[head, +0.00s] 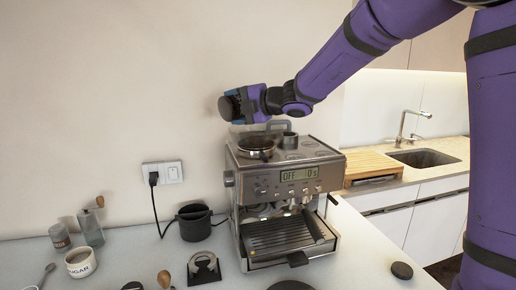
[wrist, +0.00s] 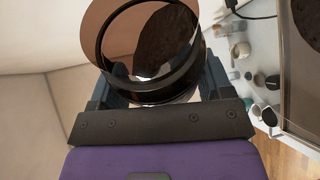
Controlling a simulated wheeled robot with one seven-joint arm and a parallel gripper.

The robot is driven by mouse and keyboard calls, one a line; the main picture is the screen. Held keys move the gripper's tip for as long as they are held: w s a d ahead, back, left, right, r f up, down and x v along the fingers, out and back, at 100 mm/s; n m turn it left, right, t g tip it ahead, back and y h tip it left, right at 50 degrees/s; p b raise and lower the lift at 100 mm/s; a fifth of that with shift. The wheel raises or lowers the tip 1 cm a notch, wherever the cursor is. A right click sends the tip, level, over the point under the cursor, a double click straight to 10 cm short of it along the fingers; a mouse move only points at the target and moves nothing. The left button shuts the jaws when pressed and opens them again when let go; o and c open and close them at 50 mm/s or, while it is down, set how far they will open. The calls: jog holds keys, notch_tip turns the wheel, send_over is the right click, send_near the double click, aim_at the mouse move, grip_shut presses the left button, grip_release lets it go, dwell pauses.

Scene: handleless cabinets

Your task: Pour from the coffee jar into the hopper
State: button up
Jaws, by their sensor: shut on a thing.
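My gripper (head: 243,103) is shut on the coffee jar (head: 228,107), above the back left of the espresso machine (head: 290,185). The jar is tipped well over, its dark round end facing left and toward the head camera. In the wrist view the clear jar (wrist: 150,92) sits between the fingers, with a dark brown mass of coffee (wrist: 165,38) inside. The hopper (head: 256,143) is the round, dark-rimmed opening on the machine's top left, just below and right of the jar, with a gap between them. No falling stream of coffee is visible.
A black knock box (head: 194,222), a sugar cup (head: 81,262) and a grinder (head: 91,227) stand on the counter at left. A wall socket (head: 163,173) with a cord is behind.

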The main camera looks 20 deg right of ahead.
jog(key=shift+w+d+f+m+y, duration=0.1)
jog(key=shift+d+f+m+y, duration=0.2)
jog(key=shift+m, duration=0.4)
jog(key=shift+w+d+f+m+y, duration=0.1)
jog(key=shift+f+m+y, duration=0.1)
jog(key=shift+m+y, duration=0.35)
dwell(2.3)
